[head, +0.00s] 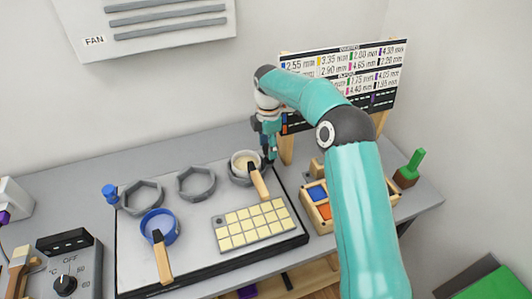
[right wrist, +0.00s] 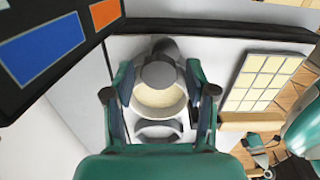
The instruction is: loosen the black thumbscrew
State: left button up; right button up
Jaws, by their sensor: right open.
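A dark grey to black thumbscrew (right wrist: 162,68) shows in the right wrist view, at the edge of a grey round holder with a cream-filled cup (right wrist: 160,98). My right gripper (right wrist: 160,80) is open, with one finger on either side of the thumbscrew. Whether the fingers touch it I cannot tell. In the head view my right gripper (head: 267,155) points down at the back of the holder (head: 240,178) and hides the thumbscrew. My left gripper is out of view.
A wooden handle (head: 258,182) sticks out from the cup. Left of it are two grey hexagonal holders (head: 196,184), one with a blue thumbscrew (head: 110,193), and a blue pan (head: 158,228). A cream-celled tray (head: 252,222) lies in front. A labelled board (head: 388,72) stands behind.

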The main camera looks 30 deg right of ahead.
aim_at(268, 147)
jog(key=shift+r, duration=0.1)
jog(key=shift+r, duration=2.95)
notch_tip(268, 147, up, 7)
jog(key=shift+r, duration=0.15)
